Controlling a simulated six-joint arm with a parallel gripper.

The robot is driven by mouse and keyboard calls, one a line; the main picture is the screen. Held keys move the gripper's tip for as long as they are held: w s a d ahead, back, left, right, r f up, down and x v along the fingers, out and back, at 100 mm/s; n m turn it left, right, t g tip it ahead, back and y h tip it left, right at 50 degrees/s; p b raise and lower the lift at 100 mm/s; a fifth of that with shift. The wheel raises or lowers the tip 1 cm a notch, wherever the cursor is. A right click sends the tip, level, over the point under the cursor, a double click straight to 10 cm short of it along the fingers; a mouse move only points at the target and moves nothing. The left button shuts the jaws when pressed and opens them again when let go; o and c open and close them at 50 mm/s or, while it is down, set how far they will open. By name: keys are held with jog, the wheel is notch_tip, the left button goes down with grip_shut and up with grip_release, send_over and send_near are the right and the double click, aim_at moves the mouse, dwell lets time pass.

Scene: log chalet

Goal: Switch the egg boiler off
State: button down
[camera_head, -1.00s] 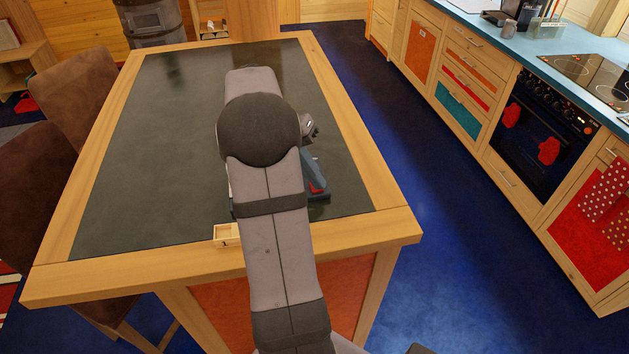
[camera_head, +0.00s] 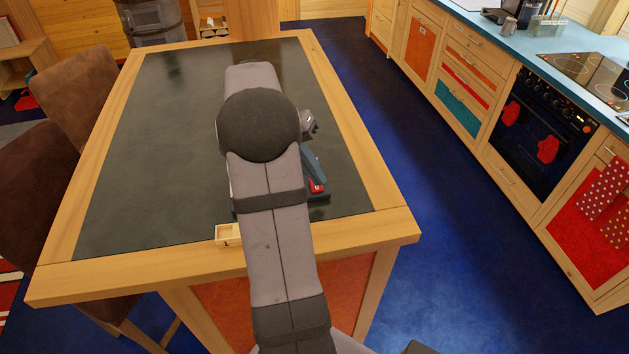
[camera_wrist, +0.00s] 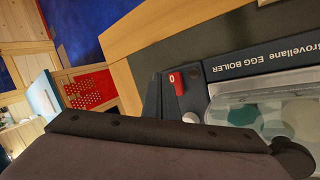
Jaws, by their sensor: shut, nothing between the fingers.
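The egg boiler (camera_wrist: 255,62) is a dark blue-grey appliance on the table, with its name upside down in the wrist view. Its red switch (camera_wrist: 177,83) carries a white "0" mark and sits near one corner of the casing. In the head view my arm hides most of the boiler; its blue-grey side and the red switch (camera_head: 317,187) show to the right of the arm. My gripper (camera_wrist: 288,157) is shut and empty, in the lower part of the wrist view, apart from the switch in the picture.
A clear cover (camera_wrist: 275,108) with pale and green round shapes beneath it lies beside the switch. A small wooden box (camera_head: 228,235) is at the table's front edge. The dark tabletop (camera_head: 150,150) left of my arm is clear. Chairs (camera_head: 75,105) stand at the left.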

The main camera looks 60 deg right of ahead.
aim_at(315, 188)
notch_tip(315, 188, up, 5)
jog(key=p, duration=0.4)
dwell(0.6)
